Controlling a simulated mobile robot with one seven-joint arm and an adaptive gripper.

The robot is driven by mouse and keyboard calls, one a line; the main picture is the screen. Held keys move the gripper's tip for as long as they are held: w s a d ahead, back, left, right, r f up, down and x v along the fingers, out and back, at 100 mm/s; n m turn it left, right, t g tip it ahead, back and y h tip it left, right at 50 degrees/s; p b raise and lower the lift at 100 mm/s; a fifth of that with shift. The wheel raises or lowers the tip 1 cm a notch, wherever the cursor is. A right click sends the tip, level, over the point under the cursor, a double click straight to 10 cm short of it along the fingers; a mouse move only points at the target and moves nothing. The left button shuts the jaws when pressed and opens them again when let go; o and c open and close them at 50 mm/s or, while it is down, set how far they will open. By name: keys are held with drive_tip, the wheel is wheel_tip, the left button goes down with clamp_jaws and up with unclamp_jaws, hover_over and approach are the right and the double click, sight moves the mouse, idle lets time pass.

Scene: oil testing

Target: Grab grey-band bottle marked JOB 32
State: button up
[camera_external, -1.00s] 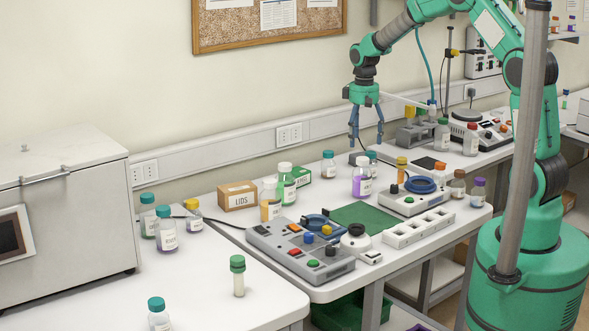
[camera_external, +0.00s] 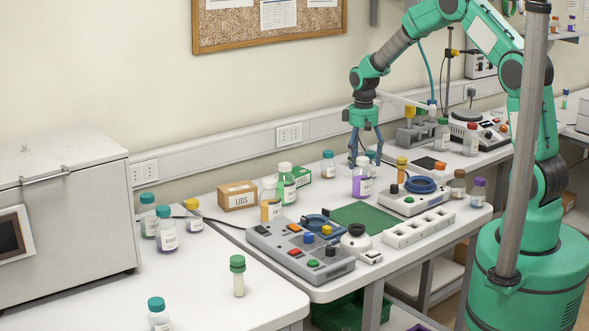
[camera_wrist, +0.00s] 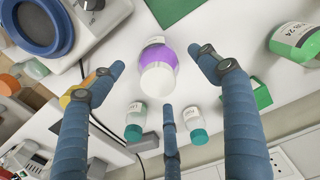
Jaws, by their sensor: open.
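A clear bottle with purple liquid, a white cap and a pale label (camera_external: 362,184) stands upright on the middle table. In the wrist view this bottle (camera_wrist: 166,54) lies between my fingers, its cap towards the camera. Its label is mostly turned away; I cannot read a job number or confirm a grey band. My gripper (camera_external: 365,160) is open just above and around the cap of this bottle, with nothing held. In the wrist view its fingers (camera_wrist: 162,68) are spread around the bottle. A green-banded bottle (camera_external: 287,187) stands to the left; its label in the wrist view (camera_wrist: 296,36) appears to read 24.
Two teal-capped bottles (camera_wrist: 135,122) (camera_wrist: 195,126) stand close to my fingers. A device with a blue ring (camera_external: 420,186) is right of the purple bottle. A green mat (camera_external: 362,217) lies in front. A LIDS box (camera_external: 238,196) is to the left.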

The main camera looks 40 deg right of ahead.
sight(362, 173)
drive_tip(key=shift+f, duration=0.35)
drive_tip(key=shift+d+f, duration=0.1)
drive_tip(key=shift+f, duration=2.5)
drive_tip(key=shift+s, duration=0.1)
drive_tip(key=c, duration=1.6)
drive_tip(key=shift+c, duration=0.2)
drive_tip(key=shift+r, duration=0.1)
drive_tip(key=shift+r, duration=5)
